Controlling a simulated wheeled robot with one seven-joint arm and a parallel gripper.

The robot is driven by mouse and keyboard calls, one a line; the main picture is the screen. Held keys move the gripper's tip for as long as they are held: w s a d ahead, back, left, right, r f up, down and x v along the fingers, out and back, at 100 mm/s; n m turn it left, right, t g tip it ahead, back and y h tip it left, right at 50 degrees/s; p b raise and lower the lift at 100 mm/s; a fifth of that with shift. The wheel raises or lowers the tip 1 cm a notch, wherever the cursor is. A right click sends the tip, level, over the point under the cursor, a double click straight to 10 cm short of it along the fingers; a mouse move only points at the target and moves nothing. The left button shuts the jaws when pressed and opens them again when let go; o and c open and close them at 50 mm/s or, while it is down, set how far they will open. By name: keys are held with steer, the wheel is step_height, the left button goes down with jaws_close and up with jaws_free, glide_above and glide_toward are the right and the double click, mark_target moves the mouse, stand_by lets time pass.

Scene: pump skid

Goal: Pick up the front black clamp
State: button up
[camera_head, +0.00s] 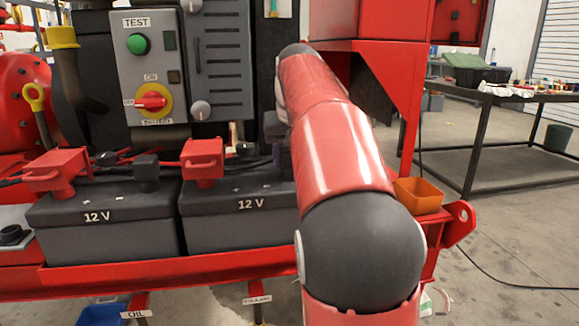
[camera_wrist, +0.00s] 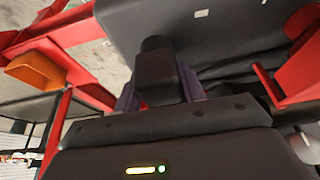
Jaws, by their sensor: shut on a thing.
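A black clamp (camera_wrist: 157,76) sits between the two purple-grey fingers of my gripper (camera_wrist: 159,88) in the wrist view, with a finger against each side. It is close against a dark battery case (camera_wrist: 205,30); I cannot tell whether it still touches the terminal. In the head view my arm hides this clamp and most of my gripper, at the right end of the right 12 V battery (camera_head: 238,222). Another black clamp (camera_head: 146,172) stands on the left 12 V battery (camera_head: 105,225).
Red clamps sit on the left battery (camera_head: 58,170) and right battery (camera_head: 203,160), with cables behind. A panel (camera_head: 150,70) with a green button and red switch rises behind. An orange bin (camera_head: 419,194) is at the right, before a work table (camera_head: 520,97).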

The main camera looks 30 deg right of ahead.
step_height(320, 180, up, 20)
steer(key=p, duration=1)
